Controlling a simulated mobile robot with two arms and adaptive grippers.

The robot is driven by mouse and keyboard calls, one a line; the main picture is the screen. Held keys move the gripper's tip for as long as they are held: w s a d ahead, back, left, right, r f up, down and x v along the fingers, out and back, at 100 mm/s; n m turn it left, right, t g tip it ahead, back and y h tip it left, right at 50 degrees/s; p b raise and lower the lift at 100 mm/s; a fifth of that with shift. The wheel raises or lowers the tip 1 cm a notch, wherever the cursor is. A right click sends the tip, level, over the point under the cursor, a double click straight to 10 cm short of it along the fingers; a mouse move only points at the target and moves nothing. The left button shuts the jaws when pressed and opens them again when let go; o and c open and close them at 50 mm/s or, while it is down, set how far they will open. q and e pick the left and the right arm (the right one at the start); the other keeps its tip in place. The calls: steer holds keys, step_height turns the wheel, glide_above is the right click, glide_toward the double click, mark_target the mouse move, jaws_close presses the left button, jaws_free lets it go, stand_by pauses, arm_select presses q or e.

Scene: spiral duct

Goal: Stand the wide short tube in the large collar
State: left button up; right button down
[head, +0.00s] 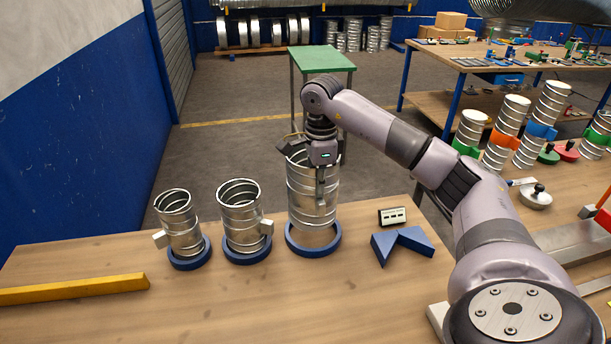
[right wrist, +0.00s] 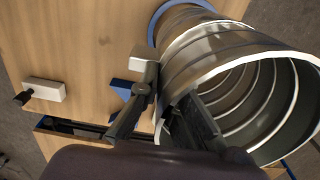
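The wide tube (head: 312,195) is ribbed silver metal and upright, at the large blue collar (head: 313,249). My right gripper (head: 318,172) is at the tube's rim. In the right wrist view the right gripper (right wrist: 160,95) has one finger inside the tube and one outside by a pale block (right wrist: 146,68), with the wall between. My left gripper is not in view.
Two other silver tubes, a left one (head: 178,222) and a middle one (head: 240,215), stand in smaller blue collars. A yellow bar (head: 75,289) lies front left. The front middle of the table is clear.

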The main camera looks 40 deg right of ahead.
mark_target(320, 202)
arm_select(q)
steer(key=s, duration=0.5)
arm_select(e)
steer(key=shift+s+r, duration=0.25)
steer(key=shift+s, duration=0.2)
steer(key=shift+w+f, duration=0.15)
steer(key=shift+f, duration=0.25)
steer(key=shift+f+b, duration=1.05)
steer(key=shift+f, duration=0.15)
steer(key=shift+f+b, duration=0.6)
steer(key=shift+f, duration=0.4)
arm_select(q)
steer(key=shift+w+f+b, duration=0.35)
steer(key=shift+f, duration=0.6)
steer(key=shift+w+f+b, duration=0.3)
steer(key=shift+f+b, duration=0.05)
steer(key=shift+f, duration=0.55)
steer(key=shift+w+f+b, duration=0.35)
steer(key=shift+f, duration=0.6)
arm_select(e)
steer(key=shift+f, duration=1.7)
